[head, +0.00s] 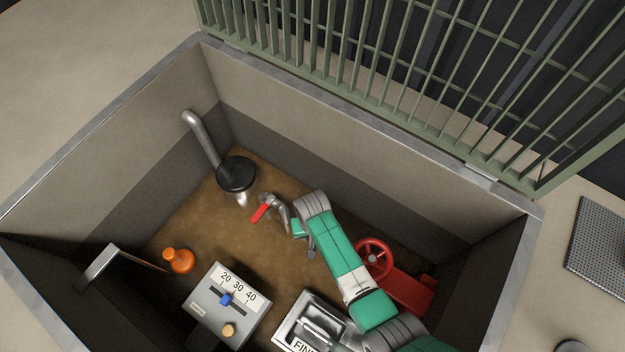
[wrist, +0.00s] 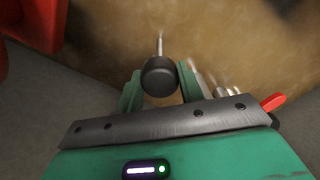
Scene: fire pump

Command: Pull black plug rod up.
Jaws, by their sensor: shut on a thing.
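The black plug rod shows in the wrist view as a round black knob (wrist: 160,75) on a thin metal rod. The rod runs from the knob toward the brown floor. My gripper (wrist: 160,88) has its green fingers on either side of the knob and is shut on it. In the head view my gripper (head: 303,240) is low inside the pit, near the middle. The knob cannot be made out there, and where the rod meets the floor is unclear.
A red-handled valve (head: 262,212) is close left of my gripper, and a red handwheel (head: 374,258) is to its right. A black round cap (head: 237,174), an orange knob (head: 179,260) and a grey dial box (head: 226,303) stand in the pit. Grey walls surround it; a green grate (head: 400,80) stands behind.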

